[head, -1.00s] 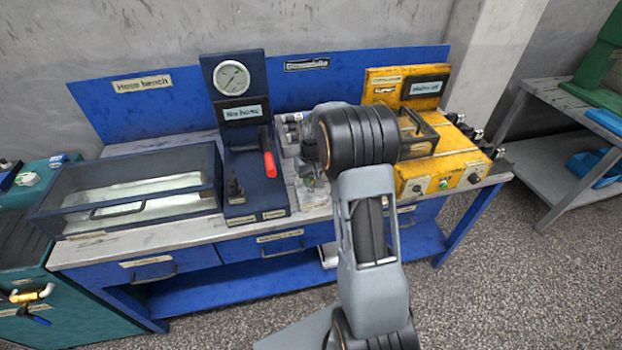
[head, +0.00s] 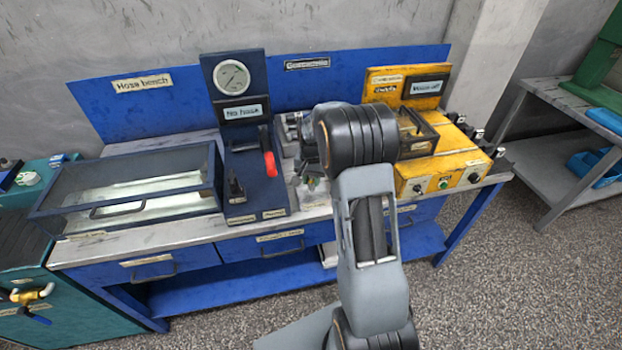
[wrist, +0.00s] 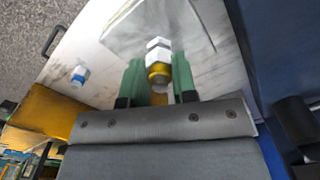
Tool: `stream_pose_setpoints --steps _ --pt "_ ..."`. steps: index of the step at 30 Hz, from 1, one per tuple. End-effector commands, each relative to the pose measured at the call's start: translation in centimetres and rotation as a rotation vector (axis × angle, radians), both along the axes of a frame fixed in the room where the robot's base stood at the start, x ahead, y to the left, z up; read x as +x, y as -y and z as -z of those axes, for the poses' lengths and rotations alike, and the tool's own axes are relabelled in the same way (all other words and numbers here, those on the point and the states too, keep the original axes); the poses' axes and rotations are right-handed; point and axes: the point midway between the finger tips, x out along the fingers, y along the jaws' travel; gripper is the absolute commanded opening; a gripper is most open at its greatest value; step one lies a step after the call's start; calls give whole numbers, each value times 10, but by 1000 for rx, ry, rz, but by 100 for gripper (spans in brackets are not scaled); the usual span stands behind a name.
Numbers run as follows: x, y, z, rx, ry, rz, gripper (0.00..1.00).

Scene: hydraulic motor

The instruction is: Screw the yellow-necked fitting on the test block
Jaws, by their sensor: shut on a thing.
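In the wrist view, the fitting with the yellow neck (wrist: 157,73) has a white hex part beyond the neck. It lies between the two green fingers of my gripper (wrist: 159,84), which is shut on it. The fitting is slightly blurred against a pale grey plate (wrist: 190,32); I cannot tell whether they touch. In the head view, my arm hides the fitting and most of my gripper. A grey metal block (head: 288,128) partly shows left of my wrist; I cannot tell whether it is the test block.
A white fitting with a blue band (wrist: 79,75) stands on the bench. The panel with a gauge and red lever (head: 269,164) is left of my arm. A yellow control box (head: 445,168) is to the right, and a glass-lidded tank (head: 130,190) is far left.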

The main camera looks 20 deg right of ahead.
Motion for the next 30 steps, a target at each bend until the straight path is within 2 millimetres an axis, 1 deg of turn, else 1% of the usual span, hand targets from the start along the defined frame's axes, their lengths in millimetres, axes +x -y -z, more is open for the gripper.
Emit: stream_pose_setpoints --steps 1,8,10,18,21,22,23,30 --pt "-2 -1 4 3 -10 6 5" --pt "-2 -1 4 3 -10 6 5" --pt "-2 -1 4 3 -10 32 5" --pt "-2 -1 5 2 -11 371 5" --pt "-2 -1 5 2 -11 458 5" --pt "-2 -1 5 2 -11 475 5" --pt "-2 -1 5 2 -11 488 2" --pt "-2 -1 4 5 -13 511 3"
